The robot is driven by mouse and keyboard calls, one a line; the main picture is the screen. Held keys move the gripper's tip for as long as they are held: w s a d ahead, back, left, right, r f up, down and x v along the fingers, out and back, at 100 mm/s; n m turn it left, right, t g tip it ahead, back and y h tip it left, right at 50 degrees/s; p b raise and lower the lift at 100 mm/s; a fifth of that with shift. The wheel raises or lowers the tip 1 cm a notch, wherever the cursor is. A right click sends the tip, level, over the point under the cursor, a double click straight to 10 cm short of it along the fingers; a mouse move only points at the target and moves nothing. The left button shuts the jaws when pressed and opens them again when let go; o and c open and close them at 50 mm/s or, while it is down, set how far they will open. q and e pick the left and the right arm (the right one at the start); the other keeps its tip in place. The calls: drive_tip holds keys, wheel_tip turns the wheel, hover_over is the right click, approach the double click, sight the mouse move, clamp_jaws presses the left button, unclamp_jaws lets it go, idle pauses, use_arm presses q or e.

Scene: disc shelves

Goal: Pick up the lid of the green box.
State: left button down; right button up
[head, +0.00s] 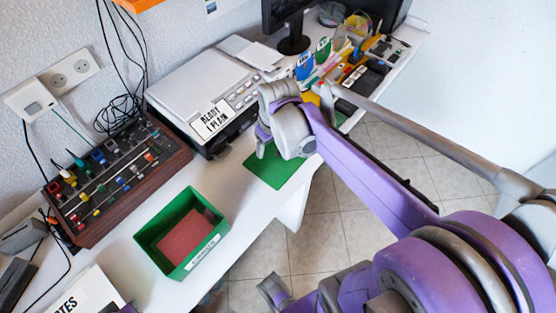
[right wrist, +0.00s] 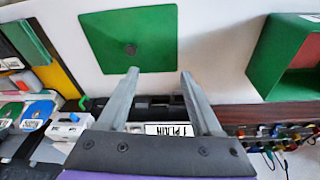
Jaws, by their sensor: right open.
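The lid of the green box is a flat green square with a small dark knob. It lies on the white table in front of the printer, partly hidden by my right arm in the head view (head: 268,176). In the right wrist view the lid (right wrist: 105,38) shows whole, just beyond the fingertips. My right gripper (right wrist: 159,73) is open and empty, with the knob slightly left of and beyond the gap between its fingers. In the head view the right gripper (head: 263,140) hangs over the lid. The open green box (head: 156,233) stands nearer, with a reddish inside. My left gripper is not clearly seen.
A white printer (head: 192,84) with a sign stands behind the lid. A mixer panel (head: 118,180) with coloured knobs is at the left. Coloured discs and office items (head: 322,48) crowd the far end. White table is bare between the lid and box.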

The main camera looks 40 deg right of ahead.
drive_tip(key=w+d+f+b, duration=0.1)
drive_tip(key=w+d+f, duration=0.1)
drive_tip(key=d, duration=0.4)
hover_over(279, 154)
drive_tip(key=shift+g, duration=0.4)
drive_tip(key=f, duration=0.5)
drive_tip(key=shift+s+f+b, duration=0.25)
drive_tip(key=shift+s+b, duration=0.1)
drive_tip(key=shift+s, duration=0.05)
drive_tip(key=shift+w+d+f+b, duration=0.1)
drive_tip(key=shift+w+f, duration=0.1)
drive_tip(key=shift+f, duration=0.7)
drive_tip(key=shift+w+d+f+b, duration=0.1)
drive_tip(key=shift+w+f+b, duration=0.05)
drive_tip(key=shift+f, duration=0.75)
drive_tip(key=shift+w+d+f+b, duration=0.1)
drive_tip(key=shift+w+f, duration=0.1)
drive_tip(key=shift+f, duration=0.7)
clamp_jaws()
